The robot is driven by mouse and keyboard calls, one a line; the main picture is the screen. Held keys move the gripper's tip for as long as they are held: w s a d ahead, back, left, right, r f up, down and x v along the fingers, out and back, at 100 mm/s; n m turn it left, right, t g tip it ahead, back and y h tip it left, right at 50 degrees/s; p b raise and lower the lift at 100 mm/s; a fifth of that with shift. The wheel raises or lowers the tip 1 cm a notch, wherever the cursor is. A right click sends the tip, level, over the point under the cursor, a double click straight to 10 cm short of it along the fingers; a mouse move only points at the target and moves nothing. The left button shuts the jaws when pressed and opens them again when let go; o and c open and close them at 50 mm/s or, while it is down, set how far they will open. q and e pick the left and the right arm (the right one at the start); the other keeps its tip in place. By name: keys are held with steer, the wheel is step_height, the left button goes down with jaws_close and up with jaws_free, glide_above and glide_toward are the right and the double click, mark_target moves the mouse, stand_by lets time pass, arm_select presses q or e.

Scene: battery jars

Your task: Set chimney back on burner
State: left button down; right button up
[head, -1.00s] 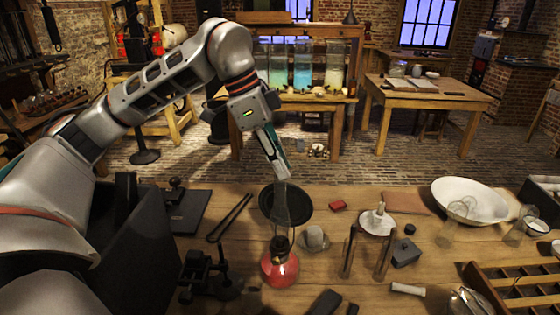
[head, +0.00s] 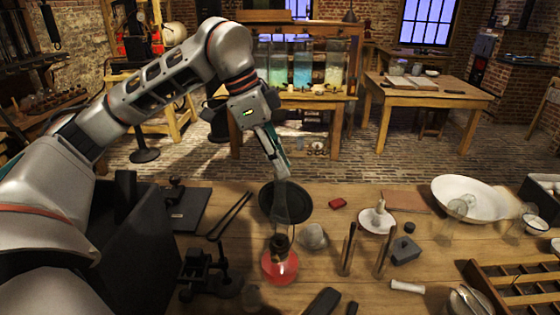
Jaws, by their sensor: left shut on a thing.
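The oil lamp's burner (head: 280,243) is a brass-coloured collar on top of a round glass base with red liquid (head: 279,267), standing on the wooden table. The clear glass chimney (head: 280,207) is upright above the burner. Its lower end overlaps the burner in the head view, and I cannot tell whether it is seated or just above. My left gripper (head: 281,172) points down from above and is shut on the chimney's upper end. The fingertips are small and partly blurred against the glass. My right gripper is not in view.
A round black plate (head: 264,200) lies behind the lamp. Near its right are a cloudy glass piece (head: 313,236), a red block (head: 337,203), two upright rods, a grey box (head: 405,250) and a white candle dish (head: 376,220). A black press-like device (head: 210,275) stands left.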

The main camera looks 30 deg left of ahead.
arm_select(q)
steer(key=shift+f+b, duration=0.5)
steer(key=shift+f, duration=0.3)
stand_by(0.8)
steer(key=shift+f+b, duration=0.55)
steer(key=shift+f, duration=0.4)
stand_by(0.4)
steer(key=c, duration=1.8)
jaws_free()
steer(key=shift+r, duration=0.1)
steer(key=v, duration=1.2)
